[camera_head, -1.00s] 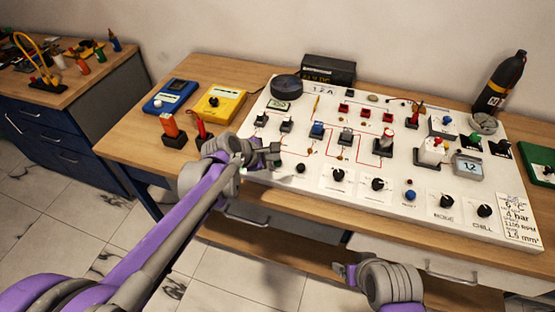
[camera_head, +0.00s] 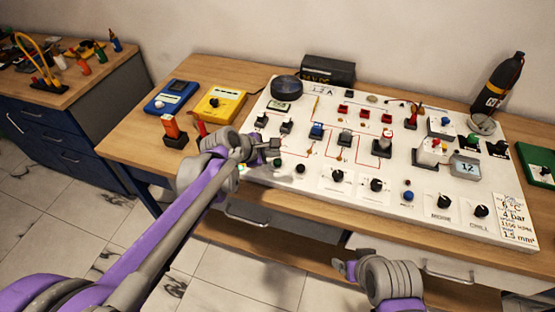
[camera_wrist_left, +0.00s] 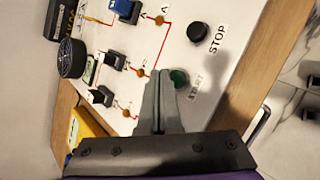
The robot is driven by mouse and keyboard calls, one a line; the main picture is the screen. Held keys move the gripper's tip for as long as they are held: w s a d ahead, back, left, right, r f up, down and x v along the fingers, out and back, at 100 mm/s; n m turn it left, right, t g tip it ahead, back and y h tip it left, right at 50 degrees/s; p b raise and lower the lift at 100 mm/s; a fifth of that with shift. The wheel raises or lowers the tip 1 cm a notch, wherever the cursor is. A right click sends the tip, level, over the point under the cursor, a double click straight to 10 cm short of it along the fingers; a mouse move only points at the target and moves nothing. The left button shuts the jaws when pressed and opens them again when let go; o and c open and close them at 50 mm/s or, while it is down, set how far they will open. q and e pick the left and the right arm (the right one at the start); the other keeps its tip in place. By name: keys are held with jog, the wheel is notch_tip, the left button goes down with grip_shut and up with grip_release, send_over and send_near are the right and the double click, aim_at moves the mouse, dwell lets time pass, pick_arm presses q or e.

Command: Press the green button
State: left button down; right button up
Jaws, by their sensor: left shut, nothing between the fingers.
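The green button (camera_wrist_left: 179,77) is a small round cap on the white panel in the left wrist view, beside the word START. It also shows dark green in the head view (camera_head: 277,162), just below my left fingertips. My left gripper (camera_head: 274,146) is shut and empty over the panel's left part. In the left wrist view its shut fingers (camera_wrist_left: 160,75) point at the panel just left of the green button; contact cannot be told. My right gripper (camera_head: 343,267) is low at the table's front, far from the button, its jaws unclear.
A black button (camera_wrist_left: 198,32) marked STOP sits near the green one. The white panel (camera_head: 262,182) carries several knobs, switches and sockets. A yellow meter (camera_head: 222,103) and a blue meter (camera_head: 170,97) lie to the left. A black bottle (camera_head: 500,85) stands at the back right.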

aim_at(274, 163)
pick_arm(q)
jog(key=shift+r+p, duration=1.3)
jog(key=shift+r, duration=1.1)
jog(key=s+a+f+m+y, duration=0.2)
jog(key=s+a+m, duration=0.3)
jog(key=s, duration=0.4)
jog(key=s+a+f+m+g+y, duration=0.1)
jog(key=s+a+f+m+y, duration=0.1)
jog(key=s+a+m, duration=0.4)
jog(key=s+a+f+m+y, duration=0.2)
jog(key=s+a+m, duration=0.3)
jog(key=s, duration=0.8)
jog(key=f+m, duration=0.1)
jog(key=m, duration=0.1)
jog(key=shift+s+a+m, duration=0.2)
jog(key=shift+a+m, duration=0.1)
jog(key=shift+a, duration=0.05)
jog(key=shift+f, duration=0.1)
